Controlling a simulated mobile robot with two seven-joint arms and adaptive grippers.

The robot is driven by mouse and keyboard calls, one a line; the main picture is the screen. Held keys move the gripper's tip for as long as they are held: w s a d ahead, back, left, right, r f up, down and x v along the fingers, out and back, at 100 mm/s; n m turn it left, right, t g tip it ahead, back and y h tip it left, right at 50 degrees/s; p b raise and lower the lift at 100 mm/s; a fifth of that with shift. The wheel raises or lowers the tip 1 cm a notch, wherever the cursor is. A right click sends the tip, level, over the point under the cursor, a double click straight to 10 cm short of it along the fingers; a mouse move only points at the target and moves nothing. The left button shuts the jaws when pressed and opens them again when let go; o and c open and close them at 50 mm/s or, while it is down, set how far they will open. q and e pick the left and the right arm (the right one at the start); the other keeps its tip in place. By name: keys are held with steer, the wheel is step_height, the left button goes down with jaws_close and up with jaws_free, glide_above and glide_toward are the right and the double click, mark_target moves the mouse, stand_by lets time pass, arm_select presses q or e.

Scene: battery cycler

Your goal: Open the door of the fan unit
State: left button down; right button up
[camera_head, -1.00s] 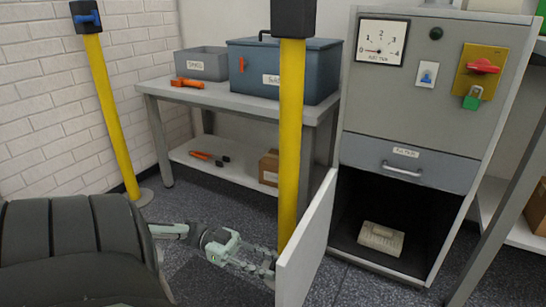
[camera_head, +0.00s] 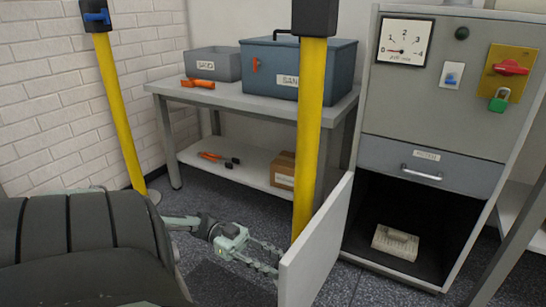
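The fan unit (camera_head: 415,105) is a grey cabinet at the right, with a round-needle gauge, a switch, a red handle on a yellow plate and a green padlock on its front. Its white lower door (camera_head: 318,250) stands swung wide open toward me, showing a dark compartment. A pale box-like item (camera_head: 396,243) lies on the compartment floor. My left gripper (camera_head: 268,260) is low, left of the door, with its fingers pointing right at the door's outer face. The fingertips are close to or behind the door edge; contact is unclear. The fingers look apart with nothing between them. My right gripper is not in view.
A yellow post (camera_head: 310,130) stands just behind the door, and another (camera_head: 117,110) stands at the left by the wall. A grey bench (camera_head: 230,97) with bins and an orange tool stands behind. A drawer (camera_head: 420,169) sits above the compartment. Dark floor is free inside the door's swing.

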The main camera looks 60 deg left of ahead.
arm_select(q)
steer(key=c, duration=1.1)
jaws_free()
steer(key=shift+c, duration=0.2)
steer(key=v, duration=0.7)
steer(key=shift+a, duration=0.25)
steer(key=shift+s, duration=0.1)
